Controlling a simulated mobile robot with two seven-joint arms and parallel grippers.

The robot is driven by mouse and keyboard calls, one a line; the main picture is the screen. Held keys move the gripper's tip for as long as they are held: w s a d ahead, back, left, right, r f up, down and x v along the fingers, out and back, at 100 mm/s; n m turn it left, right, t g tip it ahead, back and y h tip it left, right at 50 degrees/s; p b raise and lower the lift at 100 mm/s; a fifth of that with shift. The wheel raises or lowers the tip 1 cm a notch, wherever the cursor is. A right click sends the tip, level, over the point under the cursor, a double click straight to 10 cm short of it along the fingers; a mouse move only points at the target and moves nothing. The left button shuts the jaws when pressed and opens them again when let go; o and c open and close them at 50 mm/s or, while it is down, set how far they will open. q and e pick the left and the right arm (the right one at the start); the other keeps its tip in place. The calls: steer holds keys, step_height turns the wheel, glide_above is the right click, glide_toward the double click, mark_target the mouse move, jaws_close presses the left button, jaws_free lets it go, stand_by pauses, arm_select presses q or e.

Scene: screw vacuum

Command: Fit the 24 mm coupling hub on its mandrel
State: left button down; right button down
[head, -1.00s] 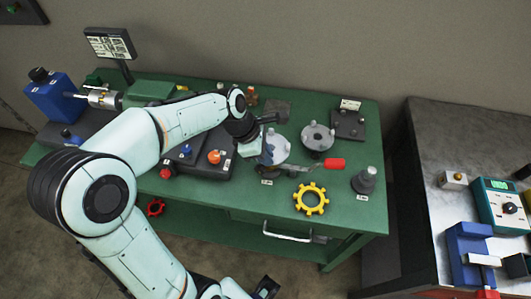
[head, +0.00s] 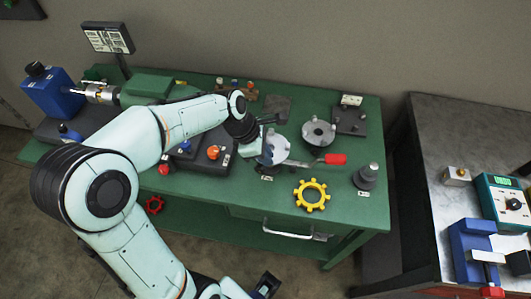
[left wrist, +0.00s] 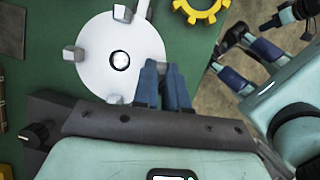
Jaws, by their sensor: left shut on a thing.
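A pale silver coupling hub (head: 280,152), a disc with upright lugs, is on the green bench. In the left wrist view the hub (left wrist: 95,65) shows its round face, with a bright round end inside a dark ring at its centre. I cannot tell how deep that end sits in the bore. My left gripper (head: 264,155) points down at the hub's edge. Its blue fingers (left wrist: 163,85) are shut at the rim and hide the part between them. My right gripper (left wrist: 234,62) is off the bench, fingers apart and empty. A dark stepped post (head: 367,176) stands at the right; its tag is unreadable.
A grey lugged disc (head: 318,133) sits right of the hub. A dark box with knobs (head: 213,153) stands left. A metal table (head: 437,150) stands right.

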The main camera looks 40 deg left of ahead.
arm_select(q)
steer(key=shift+f+b, duration=0.35)
steer(key=shift+f, duration=0.15)
steer(key=c, duration=1.1)
jaws_free()
steer(key=shift+f, duration=0.1)
steer(key=p+v, duration=0.2)
steer(key=v, duration=1.1)
steer(key=shift+r, duration=0.3)
steer(key=shift+f, duration=0.1)
